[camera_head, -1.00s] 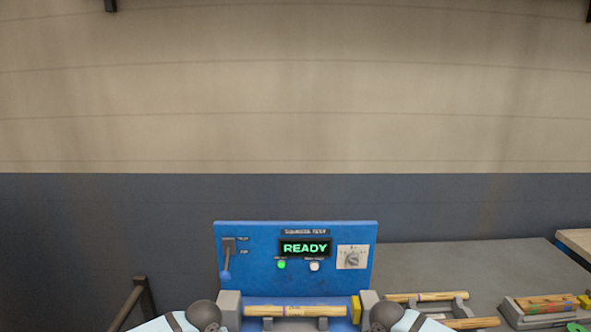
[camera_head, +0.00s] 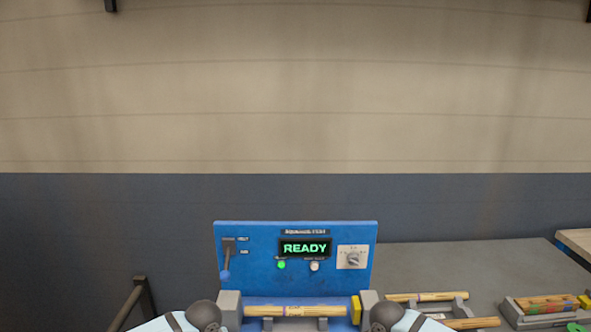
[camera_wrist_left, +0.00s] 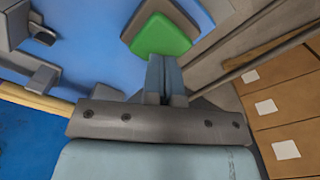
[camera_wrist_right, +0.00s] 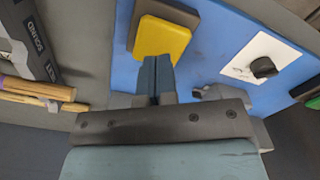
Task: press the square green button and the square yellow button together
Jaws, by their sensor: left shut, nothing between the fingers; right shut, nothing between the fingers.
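The square green button (camera_wrist_left: 163,37), on a dark base, shows at the top middle of the left wrist view. My left gripper (camera_wrist_left: 164,60) is shut and empty, its tips at the button's near edge. The square yellow button (camera_wrist_right: 162,38), on a dark base, shows at the top of the right wrist view. My right gripper (camera_wrist_right: 157,62) is shut and empty, its tips at the yellow button's near edge. I cannot tell whether either gripper touches its button.
The blue machine panel (camera_head: 259,262) has a READY display (camera_head: 305,248), a lit green lamp (camera_head: 281,265), a white lamp (camera_head: 315,267), a lever (camera_head: 226,262) and a knob (camera_head: 352,258). A wooden piece (camera_head: 295,311) lies across the machine. More wooden pieces (camera_head: 433,297) lie on the right.

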